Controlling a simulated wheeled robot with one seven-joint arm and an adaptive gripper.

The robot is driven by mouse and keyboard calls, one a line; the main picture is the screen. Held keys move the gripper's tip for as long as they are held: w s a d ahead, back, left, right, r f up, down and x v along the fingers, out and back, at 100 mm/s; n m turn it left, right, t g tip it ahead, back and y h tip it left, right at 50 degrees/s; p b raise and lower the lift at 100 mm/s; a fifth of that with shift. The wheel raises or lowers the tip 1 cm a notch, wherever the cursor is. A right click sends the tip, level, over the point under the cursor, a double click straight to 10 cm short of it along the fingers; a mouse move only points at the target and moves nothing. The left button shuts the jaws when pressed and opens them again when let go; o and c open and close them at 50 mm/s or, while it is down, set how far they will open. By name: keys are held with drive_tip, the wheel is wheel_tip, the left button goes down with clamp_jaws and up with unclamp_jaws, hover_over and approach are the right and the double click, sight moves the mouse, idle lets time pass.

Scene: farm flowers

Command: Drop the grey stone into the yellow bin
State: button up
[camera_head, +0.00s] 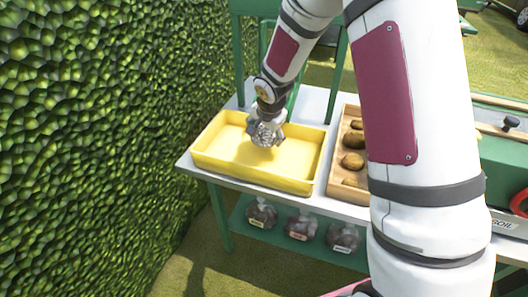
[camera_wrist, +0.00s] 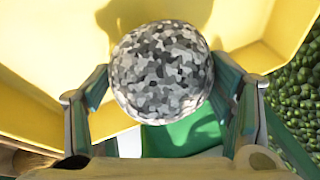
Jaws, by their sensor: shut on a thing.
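The grey stone (camera_wrist: 161,72) is round with a speckled grey, black and white surface. My gripper (camera_wrist: 160,100) is shut on it, with one finger on each side in the wrist view. In the head view the stone (camera_head: 265,134) hangs below my gripper (camera_head: 267,122), over the yellow bin. The yellow bin (camera_head: 250,178) is a shallow open tray on the table, and the inside that shows looks empty. The bin's yellow wall (camera_wrist: 35,75) also shows behind the stone in the wrist view.
A wooden tray (camera_head: 334,165) with several brown potato-like lumps stands right of the bin. The pale table (camera_head: 195,172) has a green frame. Several bagged items (camera_head: 303,226) sit on a lower shelf. A leafy hedge (camera_head: 90,130) rises at the left.

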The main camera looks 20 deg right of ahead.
drive_tip(key=o, duration=2)
drive_tip(key=shift+f, duration=0.1)
drive_tip(key=shift+s, duration=0.1)
drive_tip(key=v, duration=1.2)
